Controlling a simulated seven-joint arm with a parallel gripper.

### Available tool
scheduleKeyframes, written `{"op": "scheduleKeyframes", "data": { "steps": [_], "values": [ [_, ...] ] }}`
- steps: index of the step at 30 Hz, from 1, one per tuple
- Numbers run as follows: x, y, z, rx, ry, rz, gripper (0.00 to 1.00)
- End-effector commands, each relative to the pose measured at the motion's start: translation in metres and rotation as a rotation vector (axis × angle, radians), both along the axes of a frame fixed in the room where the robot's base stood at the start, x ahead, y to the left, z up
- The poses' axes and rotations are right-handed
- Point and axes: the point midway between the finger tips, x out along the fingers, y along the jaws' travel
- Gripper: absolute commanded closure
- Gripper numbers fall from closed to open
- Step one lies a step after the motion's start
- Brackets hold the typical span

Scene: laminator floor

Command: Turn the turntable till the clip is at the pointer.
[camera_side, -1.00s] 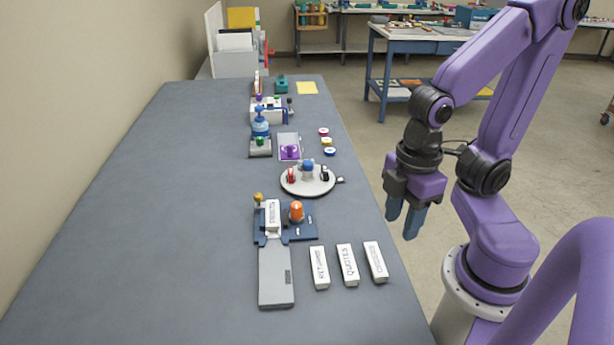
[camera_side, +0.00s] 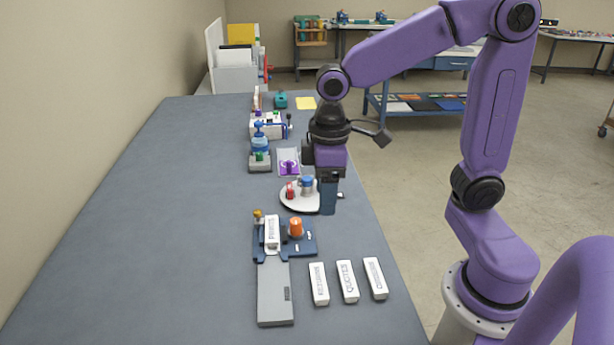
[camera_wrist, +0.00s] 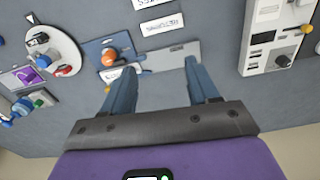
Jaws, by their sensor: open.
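The turntable (camera_side: 298,205) is a white round disc on the grey table. A red piece (camera_side: 291,191) stands on its left and a blue-topped knob (camera_side: 307,184) near its middle. In the wrist view, the turntable (camera_wrist: 64,40) shows at upper left, with the red piece (camera_wrist: 65,70) and a dark piece (camera_wrist: 40,39), which could be the clip. A small pointer (camera_wrist: 32,18) lies beyond the rim, nearest the dark piece. My gripper (camera_side: 328,211) is open and empty, fingers down. In the side view it covers the turntable's right part, hiding the dark piece. It also shows in the wrist view (camera_wrist: 160,72).
A blue fixture with an orange knob (camera_side: 295,228) and a long grey plate (camera_side: 275,295) stands nearer the camera. Several white labelled blocks (camera_side: 347,282) lie to its right. The table's left side is clear.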

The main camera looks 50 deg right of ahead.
Motion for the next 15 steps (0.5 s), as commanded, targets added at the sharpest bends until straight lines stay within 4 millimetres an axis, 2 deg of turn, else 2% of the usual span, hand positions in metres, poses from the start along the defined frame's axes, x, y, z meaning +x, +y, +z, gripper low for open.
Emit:
{"op": "scheduleKeyframes", "data": {
  "steps": [1,3,8,11,15],
  "values": [
    [0.022,-0.005,0.002,-0.002,0.002,-0.051,0.4],
    [0.05,-0.014,0.004,-0.003,0.004,-0.118,0.4],
    [0.112,-0.048,0.008,-0.006,0.008,-0.269,0.4],
    [0.147,-0.077,0.008,-0.007,0.01,-0.364,0.4],
    [0.188,-0.127,0.005,-0.008,0.015,-0.494,0.4]
  ]
}}
